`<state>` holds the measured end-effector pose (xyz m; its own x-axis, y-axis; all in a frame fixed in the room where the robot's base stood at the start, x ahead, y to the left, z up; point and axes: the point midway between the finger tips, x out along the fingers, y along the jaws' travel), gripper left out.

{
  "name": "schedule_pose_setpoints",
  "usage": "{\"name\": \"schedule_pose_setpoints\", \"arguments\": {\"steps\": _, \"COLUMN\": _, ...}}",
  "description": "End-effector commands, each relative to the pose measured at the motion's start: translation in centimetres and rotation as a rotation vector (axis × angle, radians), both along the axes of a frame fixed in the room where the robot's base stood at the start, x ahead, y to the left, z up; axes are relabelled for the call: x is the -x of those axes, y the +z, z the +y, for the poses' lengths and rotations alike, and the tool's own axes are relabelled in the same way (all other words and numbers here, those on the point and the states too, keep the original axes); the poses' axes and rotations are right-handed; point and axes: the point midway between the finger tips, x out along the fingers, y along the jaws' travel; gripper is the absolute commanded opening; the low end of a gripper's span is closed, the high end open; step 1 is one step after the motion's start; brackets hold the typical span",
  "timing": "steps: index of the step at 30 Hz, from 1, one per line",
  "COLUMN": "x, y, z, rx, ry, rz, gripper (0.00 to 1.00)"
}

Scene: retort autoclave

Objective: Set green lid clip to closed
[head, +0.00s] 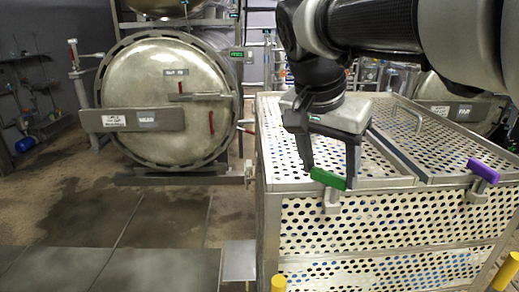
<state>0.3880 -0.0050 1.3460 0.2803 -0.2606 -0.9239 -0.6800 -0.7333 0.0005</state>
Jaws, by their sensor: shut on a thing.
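The green lid clip (328,179) sits at the front top edge of the perforated metal basket (390,239), on the left lid half (365,172). The clip's green handle lies roughly level, over a grey metal bracket (332,203) on the basket's front. My gripper (329,176) reaches down from above, with one finger at each end of the green handle. It is shut on the handle. Part of the handle's ends is hidden by the fingers.
A purple clip (483,171) sits on the basket's right lid half. A round autoclave door (155,100) stands at the back left. Yellow posts (278,283) stand at the front. The floor left of the basket is clear.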

Motion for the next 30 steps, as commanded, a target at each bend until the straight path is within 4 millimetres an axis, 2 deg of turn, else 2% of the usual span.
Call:
{"name": "schedule_pose_setpoints", "arguments": {"steps": 18, "x": -0.86, "y": 0.11, "z": -0.46, "rx": 0.000, "ry": -0.566, "rz": 0.000, "gripper": 0.36}}
{"name": "schedule_pose_setpoints", "arguments": {"steps": 30, "x": -1.06, "y": 0.12, "z": -0.73, "rx": -0.001, "ry": -0.788, "rz": -0.002, "gripper": 0.36}}
